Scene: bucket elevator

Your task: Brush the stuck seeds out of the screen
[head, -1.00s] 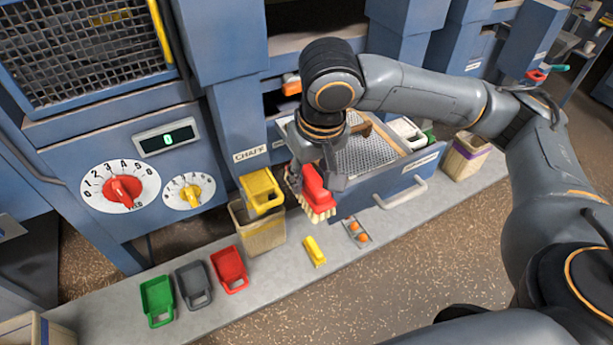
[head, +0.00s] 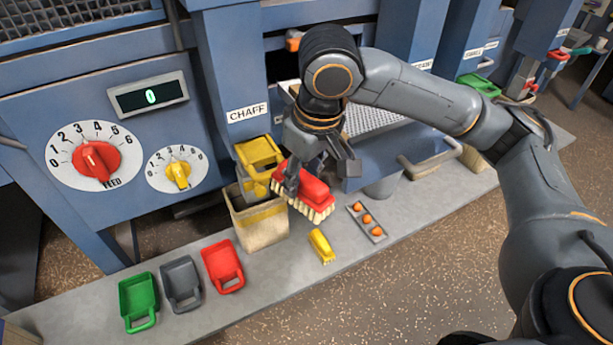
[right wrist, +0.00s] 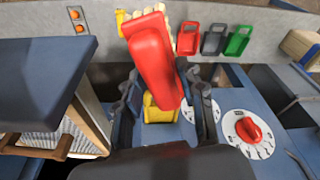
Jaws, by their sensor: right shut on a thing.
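My right gripper (head: 314,172) is shut on a red brush (head: 308,190) with pale bristles. The bristles point down, and the brush hangs in front of the machine, left of the drawer front. In the right wrist view the red brush (right wrist: 153,62) lies between the fingers (right wrist: 165,98). The perforated grey screen (head: 368,117) sits in the drawer, apart from the brush and partly behind my right arm. A piece of the screen (right wrist: 40,146) also shows in the right wrist view. Seeds stuck in it are too small to tell. My left gripper is out of view.
A yellow chute or scoop (head: 259,156) is above an open bin (head: 258,227). Green (head: 139,300), grey (head: 181,283) and red (head: 223,265) scoops, a small yellow brush (head: 321,246) and a plate with orange knobs (head: 367,222) lie on the ledge. The drawer handle (head: 430,163) sticks out.

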